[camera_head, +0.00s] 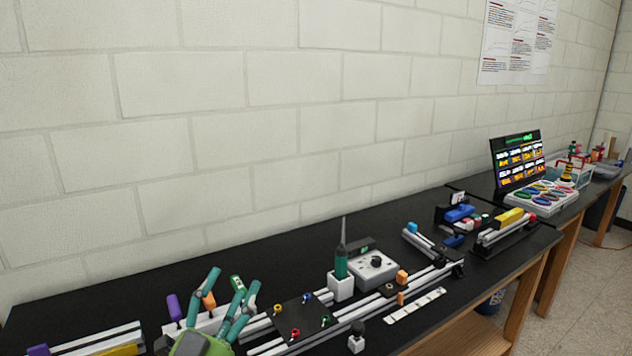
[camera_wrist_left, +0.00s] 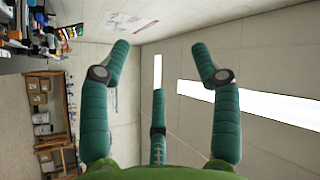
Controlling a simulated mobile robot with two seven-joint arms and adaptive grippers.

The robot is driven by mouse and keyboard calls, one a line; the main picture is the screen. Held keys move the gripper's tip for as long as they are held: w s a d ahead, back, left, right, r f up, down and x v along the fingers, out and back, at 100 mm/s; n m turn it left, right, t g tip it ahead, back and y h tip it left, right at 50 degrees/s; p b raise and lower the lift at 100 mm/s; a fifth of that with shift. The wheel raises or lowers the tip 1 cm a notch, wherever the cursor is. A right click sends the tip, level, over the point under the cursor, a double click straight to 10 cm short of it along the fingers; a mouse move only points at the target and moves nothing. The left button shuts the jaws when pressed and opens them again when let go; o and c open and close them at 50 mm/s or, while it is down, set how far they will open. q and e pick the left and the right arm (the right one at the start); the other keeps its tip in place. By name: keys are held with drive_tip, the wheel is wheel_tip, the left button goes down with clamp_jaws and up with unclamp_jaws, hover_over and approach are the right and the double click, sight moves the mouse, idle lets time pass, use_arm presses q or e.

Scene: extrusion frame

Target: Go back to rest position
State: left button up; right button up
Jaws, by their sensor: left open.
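My left gripper (camera_head: 232,280) shows at the bottom of the head view, left of the middle, with teal fingers and a green palm. Its fingers are spread and hold nothing. They point upward in front of the bench's tool holders. My right gripper is not in view.
The black bench (camera_head: 130,285) runs along a block wall. A green-handled tool (camera_head: 341,262) stands upright in a white holder beside a grey box with a black knob (camera_head: 375,264).

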use_arm(q)
drive_tip(key=s+a+f+n+g+y, duration=0.3)
drive_tip(key=f, duration=0.4)
drive_tip(key=s+a+f+n+g+y, duration=0.2)
drive_tip(key=s+a+f+n+g, duration=0.1)
drive_tip(key=f, duration=0.5)
drive_tip(key=s+a+f+n+g+y, duration=0.2)
drive_tip(key=s+f+n+g+y, duration=0.15)
drive_tip(key=f, duration=0.35)
drive_tip(key=s+d+f+g+h, duration=0.1)
drive_tip(key=s+f+g, duration=0.4)
drive_tip(key=s, duration=0.4)
drive_tip(key=s+d+f+g+h, duration=0.1)
drive_tip(key=s+f+g, duration=0.3)
drive_tip(key=s+f, duration=0.3)
drive_tip(key=s+f+b, duration=0.3)
drive_tip(key=f+b, duration=0.3)
drive_tip(key=f, duration=2.3)
drive_tip(key=s+a+f+g+b, duration=0.2)
drive_tip(key=s+a+f+b, duration=0.1)
drive_tip(key=s+f, duration=1.2)
wheel_tip(320, 180, down, 2)
drive_tip(key=shift+s+f+b, duration=0.1)
drive_tip(key=shift+s+b, duration=0.15)
drive_tip(key=shift+b, duration=0.25)
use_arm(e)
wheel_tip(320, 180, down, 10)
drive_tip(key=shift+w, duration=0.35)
